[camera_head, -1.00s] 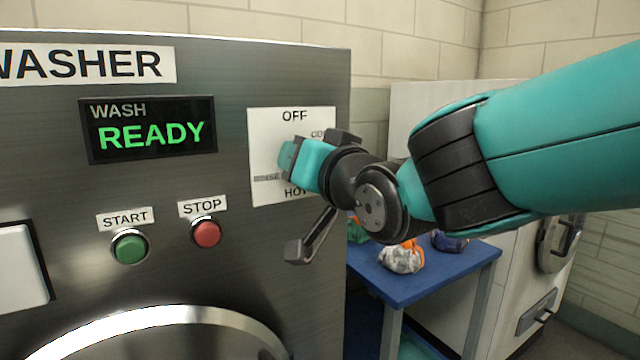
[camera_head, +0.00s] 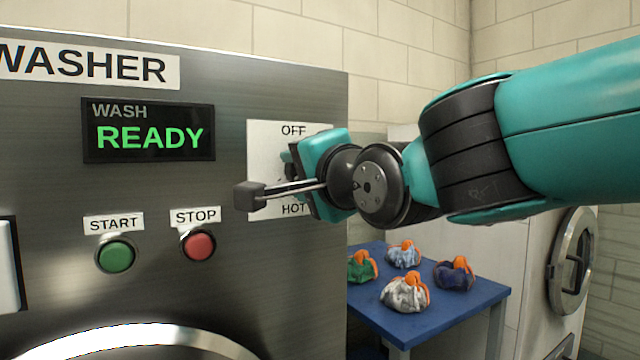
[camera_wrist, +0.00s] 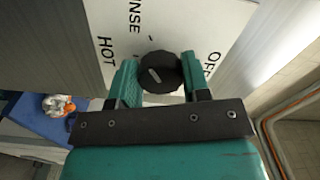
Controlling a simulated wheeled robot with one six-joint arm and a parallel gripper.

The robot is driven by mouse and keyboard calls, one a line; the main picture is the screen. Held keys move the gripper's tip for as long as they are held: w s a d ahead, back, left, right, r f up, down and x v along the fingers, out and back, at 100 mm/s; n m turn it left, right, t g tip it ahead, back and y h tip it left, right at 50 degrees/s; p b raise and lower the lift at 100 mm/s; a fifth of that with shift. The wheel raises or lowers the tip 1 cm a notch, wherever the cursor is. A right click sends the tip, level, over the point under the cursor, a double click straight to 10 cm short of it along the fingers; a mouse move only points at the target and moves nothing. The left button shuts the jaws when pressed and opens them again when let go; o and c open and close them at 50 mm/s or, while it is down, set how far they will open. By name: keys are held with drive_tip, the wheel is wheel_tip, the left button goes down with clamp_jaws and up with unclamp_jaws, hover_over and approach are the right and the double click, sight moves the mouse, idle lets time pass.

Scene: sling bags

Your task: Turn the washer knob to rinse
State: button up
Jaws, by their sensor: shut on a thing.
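The washer knob is a round black dial (camera_wrist: 160,74) with a short pale mark, in the wrist view. It sits on a white label plate (camera_wrist: 185,30) with OFF, RINSE and HOT partly readable around it. I cannot tell which word the mark points to. My gripper (camera_wrist: 158,80) is shut on the knob, one teal finger on each side. In the head view my gripper (camera_head: 289,168) is against the label plate (camera_head: 262,145) and hides the knob and most words; OFF and HOT show.
A green START button (camera_head: 116,256) and a red STOP button (camera_head: 199,245) are on the washer's front (camera_head: 60,270), left of and below the plate. A blue table (camera_head: 455,315) with several tied bags stands to the right, near another machine with a round door (camera_head: 570,262).

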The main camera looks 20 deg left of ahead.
drive_tip(key=shift+s+a+f+m, duration=0.1)
drive_tip(key=shift+f+m, duration=0.1)
drive_tip(key=shift+m, duration=0.3)
drive_tip(key=o, duration=0.8)
drive_tip(key=shift+o, duration=0.7)
drive_tip(key=shift+r, duration=0.15)
drive_tip(key=b+v, duration=0.2)
drive_tip(key=v, duration=1.5)
drive_tip(key=shift+d, duration=0.3)
drive_tip(key=shift+s, duration=0.1)
